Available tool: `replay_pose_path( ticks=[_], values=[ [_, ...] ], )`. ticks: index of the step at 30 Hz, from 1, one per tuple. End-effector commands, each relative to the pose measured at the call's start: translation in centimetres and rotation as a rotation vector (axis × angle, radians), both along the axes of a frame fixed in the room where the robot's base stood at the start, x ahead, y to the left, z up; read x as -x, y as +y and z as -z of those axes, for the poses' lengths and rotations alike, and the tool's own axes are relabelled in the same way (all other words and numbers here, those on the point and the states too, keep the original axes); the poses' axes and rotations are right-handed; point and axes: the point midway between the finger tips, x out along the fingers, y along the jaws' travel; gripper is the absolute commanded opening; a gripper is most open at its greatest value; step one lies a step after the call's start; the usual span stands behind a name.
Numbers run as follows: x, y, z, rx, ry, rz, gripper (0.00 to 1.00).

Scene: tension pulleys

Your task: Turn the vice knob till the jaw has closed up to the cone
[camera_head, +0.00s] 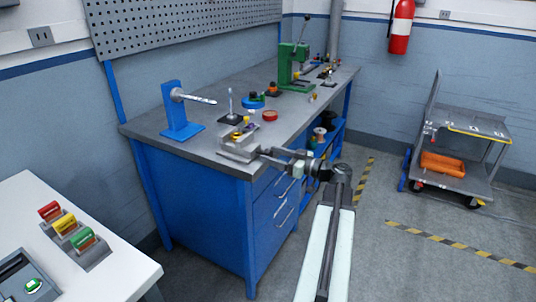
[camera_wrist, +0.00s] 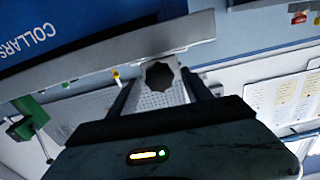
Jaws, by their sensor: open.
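The grey metal vice (camera_head: 238,152) sits on the near corner of the blue workbench in the head view. A small yellow piece (camera_head: 237,135) shows on top of it; I cannot tell whether this is the cone, or how wide the jaw gap is. In the wrist view the dark, lobed vice knob (camera_wrist: 160,77) lies between the two fingers of my gripper (camera_wrist: 160,90), with one finger on each side. The gripper is open, and I see no clear grip on the knob. In the head view my gripper (camera_head: 268,154) is at the vice's right side and hides the knob.
The grey bench top (camera_head: 200,146) also carries a blue stand with a spindle (camera_head: 180,112), a red round part (camera_head: 269,115) and a green press (camera_head: 292,75). A white table (camera_head: 120,255) stands at the lower left. A cart (camera_head: 460,150) stands at the right, with open floor between.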

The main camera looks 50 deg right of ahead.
Motion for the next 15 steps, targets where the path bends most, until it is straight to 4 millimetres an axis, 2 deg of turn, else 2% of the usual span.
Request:
replay_pose_path(
  ticks=[1,5,13,14,15],
  values=[
    [-0.8,0.2,0.0,0.0,0.0,-0.002,0.58],
    [-1.9,0.5,0.0,0.0,0.0,0.0,0.58],
    [-2.1,0.5,0.0,-0.001,0.001,0.001,0.58],
    [-2.1,0.5,0.0,-0.001,0.001,0.001,0.52],
    [-2.1,0.5,0.0,-0.001,0.001,0.001,0.41]
  ],
)
